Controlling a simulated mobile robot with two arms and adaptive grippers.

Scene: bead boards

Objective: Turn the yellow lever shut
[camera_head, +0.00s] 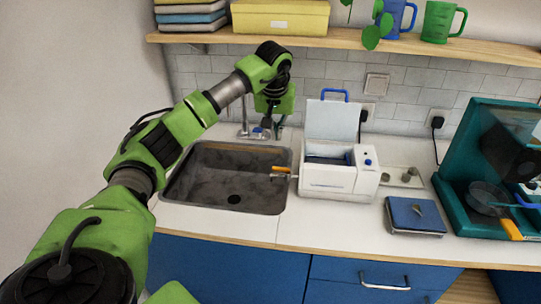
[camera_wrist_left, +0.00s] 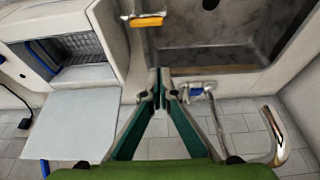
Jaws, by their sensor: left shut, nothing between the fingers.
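The yellow lever (camera_head: 281,169) sticks out from the left side of a white box (camera_head: 328,178), over the right edge of the sink. It also shows near the top of the left wrist view (camera_wrist_left: 146,21), on a small metal spout. Its grip looks roughly level. My left gripper (camera_wrist_left: 163,78) is shut and empty, fingertips together, pointing down at the back edge of the sink. In the head view the left gripper (camera_head: 272,122) is behind the lever and apart from it. My right gripper is not in view.
A tap with a blue handle (camera_wrist_left: 196,91) stands close beside my left fingers. The white box's lid (camera_head: 331,120) is up. The sink (camera_head: 215,178) is empty. A blue scale (camera_head: 414,215) and a teal cabinet (camera_head: 452,180) stand to the right. A shelf (camera_head: 330,40) runs above.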

